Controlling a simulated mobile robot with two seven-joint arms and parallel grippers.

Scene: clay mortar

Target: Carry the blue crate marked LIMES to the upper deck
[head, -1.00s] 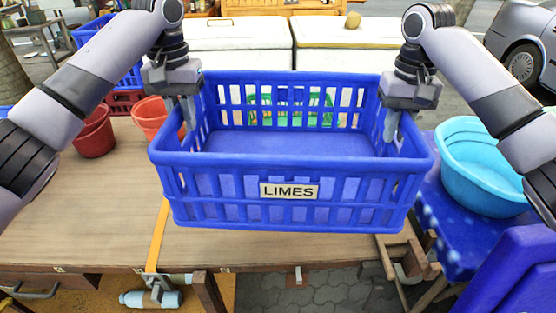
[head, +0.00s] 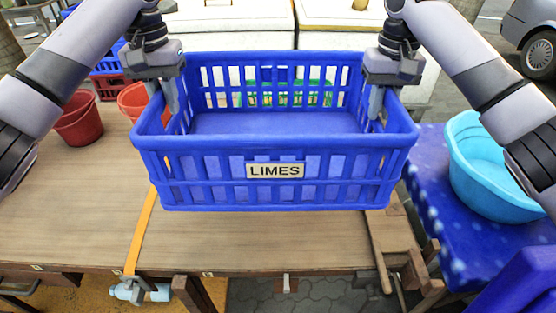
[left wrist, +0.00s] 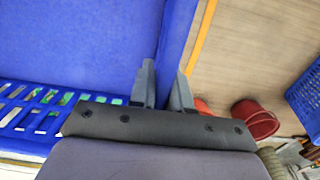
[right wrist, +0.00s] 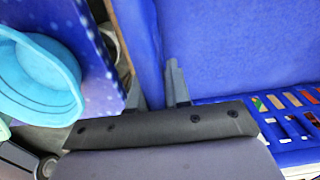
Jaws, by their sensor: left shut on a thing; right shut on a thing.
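The blue crate (head: 275,142) with a LIMES label is empty and held level above the wooden table (head: 230,240) in the head view. My left gripper (head: 172,98) is shut on the crate's left side wall, and my right gripper (head: 378,100) is shut on its right side wall. In the left wrist view the fingers (left wrist: 163,88) straddle the crate wall (left wrist: 175,40). In the right wrist view the fingers (right wrist: 160,90) straddle the opposite wall (right wrist: 140,40). The upper deck cannot be made out for certain.
Red buckets (head: 78,120) stand on the table at left. A cyan basin (head: 487,170) sits on a blue spotted cloth (head: 435,215) at right. White-topped boxes (head: 235,30) stand behind the crate. An orange strap (head: 141,230) crosses the table.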

